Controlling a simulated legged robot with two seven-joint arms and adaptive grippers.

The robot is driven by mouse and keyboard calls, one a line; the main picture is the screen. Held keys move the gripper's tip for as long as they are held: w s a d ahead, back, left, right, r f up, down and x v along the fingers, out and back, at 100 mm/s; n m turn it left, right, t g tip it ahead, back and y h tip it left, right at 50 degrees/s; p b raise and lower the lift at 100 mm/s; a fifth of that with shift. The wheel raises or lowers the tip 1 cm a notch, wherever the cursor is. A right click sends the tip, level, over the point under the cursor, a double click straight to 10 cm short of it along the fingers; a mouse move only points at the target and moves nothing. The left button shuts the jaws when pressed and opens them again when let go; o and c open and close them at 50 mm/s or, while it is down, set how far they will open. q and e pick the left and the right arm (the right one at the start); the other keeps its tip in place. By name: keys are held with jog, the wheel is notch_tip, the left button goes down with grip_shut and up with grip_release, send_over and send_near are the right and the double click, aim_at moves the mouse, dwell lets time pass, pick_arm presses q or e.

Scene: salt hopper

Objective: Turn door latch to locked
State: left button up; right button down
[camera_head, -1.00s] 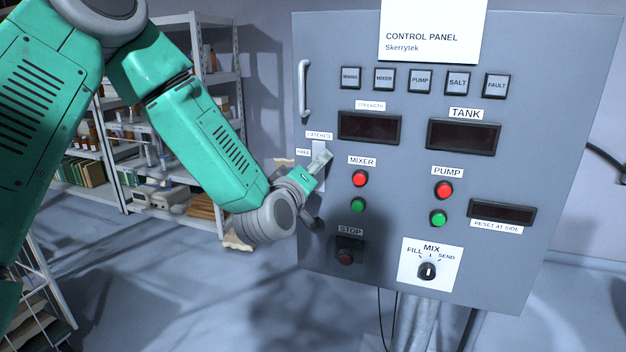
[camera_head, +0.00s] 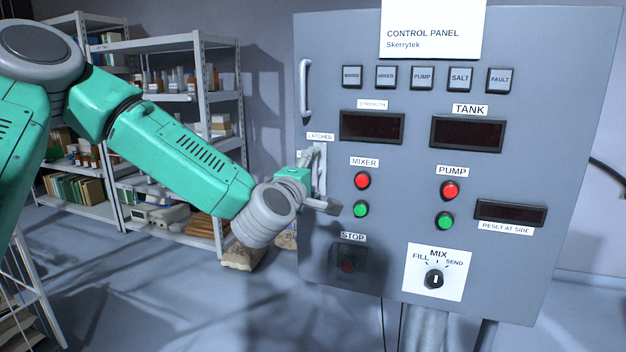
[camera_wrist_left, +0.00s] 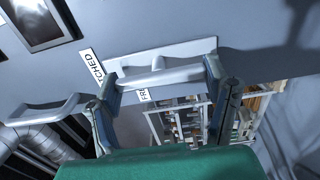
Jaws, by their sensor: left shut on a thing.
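The door latch is a pale metal bar on a light plate (camera_head: 322,163) at the left edge of the control panel's grey door (camera_head: 400,190), below the LATCHED label (camera_head: 320,136). My left gripper (camera_head: 318,182) is at the latch and covers much of it in the head view. In the left wrist view the latch bar (camera_wrist_left: 160,78) runs between the two fingers of my left gripper (camera_wrist_left: 163,88), which are shut on it. The LATCHED label (camera_wrist_left: 92,68) and part of the FREE label (camera_wrist_left: 144,95) show beside it. My right gripper is out of view.
A door handle (camera_head: 305,88) is above the latch. The red and green MIXER buttons (camera_head: 362,181) are close to the right of my gripper, and the STOP button (camera_head: 347,265) is below it. Shelves (camera_head: 165,100) stand behind my arm at left.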

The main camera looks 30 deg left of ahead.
pick_arm(q)
jog(key=shift+f, duration=0.25)
jog(key=o, duration=1.1)
jog(key=shift+w+a, duration=0.1)
jog(key=shift+a, duration=0.05)
jog(key=shift+v, duration=3.65)
jog(key=shift+f, duration=0.15)
